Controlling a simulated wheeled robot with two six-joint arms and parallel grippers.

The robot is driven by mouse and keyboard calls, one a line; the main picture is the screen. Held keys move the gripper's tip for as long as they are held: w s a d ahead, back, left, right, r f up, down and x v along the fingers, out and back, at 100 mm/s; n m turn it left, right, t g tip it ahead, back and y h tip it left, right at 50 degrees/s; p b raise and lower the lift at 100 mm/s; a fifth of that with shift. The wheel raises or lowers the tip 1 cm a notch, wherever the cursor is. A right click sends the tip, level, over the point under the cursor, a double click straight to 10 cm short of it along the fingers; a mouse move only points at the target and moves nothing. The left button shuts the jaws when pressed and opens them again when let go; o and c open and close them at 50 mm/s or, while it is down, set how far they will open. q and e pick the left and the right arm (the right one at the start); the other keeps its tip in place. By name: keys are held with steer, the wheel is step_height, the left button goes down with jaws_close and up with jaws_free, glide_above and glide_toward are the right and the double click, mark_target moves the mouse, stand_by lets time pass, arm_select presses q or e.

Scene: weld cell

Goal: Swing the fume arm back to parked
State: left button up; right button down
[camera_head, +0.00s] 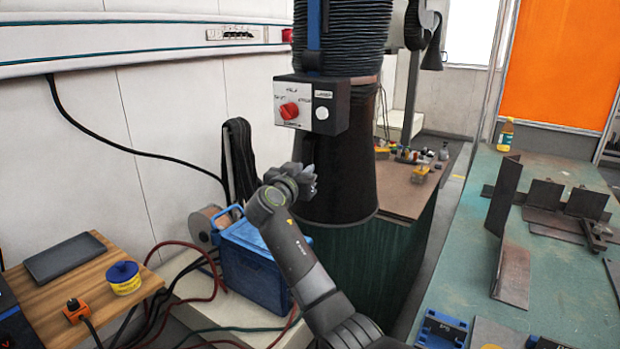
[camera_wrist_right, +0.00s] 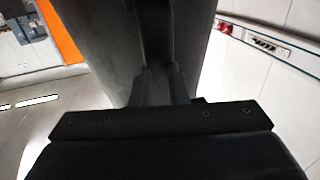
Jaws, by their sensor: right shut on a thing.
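The fume arm hangs in the upper middle of the head view, with a black ribbed hose above and a dark conical hood (camera_head: 345,175) below. A control box (camera_head: 312,104) with a red knob and a white button sits on the front of the hood. My right gripper (camera_head: 308,172) is at the left side of the hood, below the box, and is shut on a part of it. In the right wrist view the fingers (camera_wrist_right: 160,85) close on a dark bar against the hood (camera_wrist_right: 100,40). The exact grip is mostly hidden. My left gripper is not in view.
A green welding table (camera_head: 455,225) with metal plates stands at the right. A wooden-topped cart (camera_head: 50,310) stands at the lower left. A white wall with a service rail (camera_head: 130,45) runs behind.

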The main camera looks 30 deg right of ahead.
steer(key=shift+s+d+f, duration=0.1)
steer(key=shift+s+d, duration=0.05)
steer(key=c, duration=1.4)
jaws_free()
steer(key=shift+s+d, duration=0.15)
steer(key=shift+d, duration=0.05)
steer(key=shift+a, duration=0.1)
steer(key=b+v, duration=0.4)
steer(key=v, duration=1.3)
steer(key=shift+a, duration=0.2)
